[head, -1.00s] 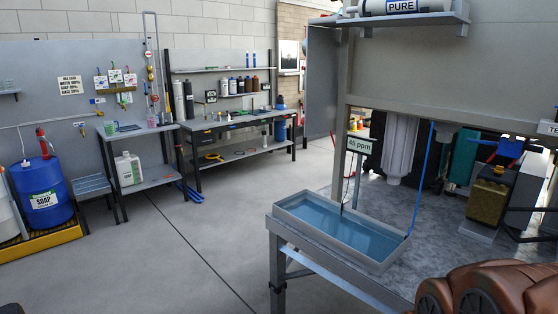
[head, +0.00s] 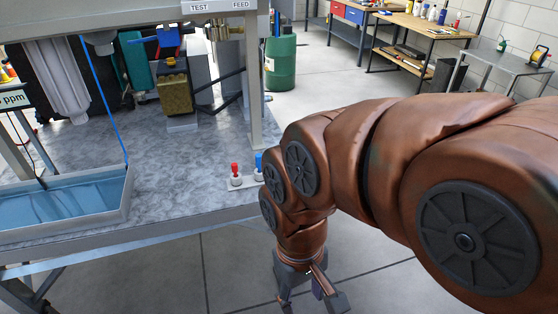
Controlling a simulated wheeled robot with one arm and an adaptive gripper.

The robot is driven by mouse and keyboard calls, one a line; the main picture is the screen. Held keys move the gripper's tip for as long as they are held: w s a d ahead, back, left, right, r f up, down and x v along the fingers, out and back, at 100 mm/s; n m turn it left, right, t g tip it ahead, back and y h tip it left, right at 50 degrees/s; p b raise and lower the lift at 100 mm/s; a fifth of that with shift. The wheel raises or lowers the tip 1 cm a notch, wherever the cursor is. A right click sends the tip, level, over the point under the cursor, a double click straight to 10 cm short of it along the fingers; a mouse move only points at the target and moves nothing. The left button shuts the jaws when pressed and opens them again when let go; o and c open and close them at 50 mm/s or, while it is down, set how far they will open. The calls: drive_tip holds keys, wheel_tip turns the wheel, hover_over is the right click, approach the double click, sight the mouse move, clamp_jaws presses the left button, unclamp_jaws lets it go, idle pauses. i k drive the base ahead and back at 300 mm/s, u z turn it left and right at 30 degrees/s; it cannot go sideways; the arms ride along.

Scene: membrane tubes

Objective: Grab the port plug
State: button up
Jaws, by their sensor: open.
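A small red plug-like piece (head: 235,170) with a pale lower part stands upright on a small light base at the right front edge of the grey bench. A similar blue piece (head: 258,162) stands beside it, partly hidden by my arm. I cannot tell for sure whether either one is the port plug. My gripper (head: 312,299) hangs low in front of the bench, right of and below these pieces in the picture. Its fingers are spread and nothing shows between them. The fingertips are close to the bottom edge of the picture.
The grey bench (head: 185,205) carries a tray of blue water (head: 125,208), a blue tube (head: 105,100) and a brass-coloured block (head: 174,95). A metal post (head: 254,85) rises near its right end. A green drum (head: 280,65) stands behind. Open floor lies right of the bench.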

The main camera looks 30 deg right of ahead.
sight(235, 166)
drive_tip(key=u, duration=2.9)
drive_tip(key=k, duration=0.45)
drive_tip(key=z, duration=1.5)
